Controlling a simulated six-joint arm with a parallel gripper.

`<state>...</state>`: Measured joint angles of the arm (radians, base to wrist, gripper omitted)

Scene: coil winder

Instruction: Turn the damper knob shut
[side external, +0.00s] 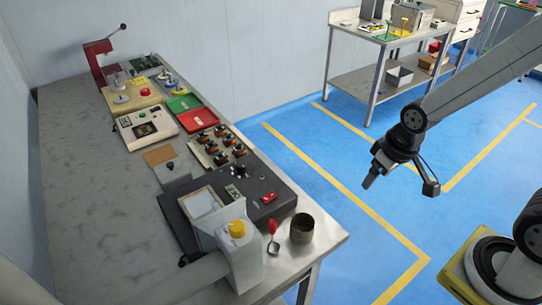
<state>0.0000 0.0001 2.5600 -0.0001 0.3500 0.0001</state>
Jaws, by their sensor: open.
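A yellow knob (236,229) sits on top of a pale grey duct-like housing (240,262) at the front end of the bench; it looks like the damper knob, but its shut or open position cannot be read. My gripper (400,184) hangs in the air over the blue floor, right of the bench and well apart from the knob. Its two dark fingers are spread and nothing is between them.
A dark machine with a red switch (269,197) lies behind the housing. A red-handled tool (273,238) and a brown cup (302,228) stand beside it. Trays and devices line the grey bench (90,190). A second table (385,50) stands behind.

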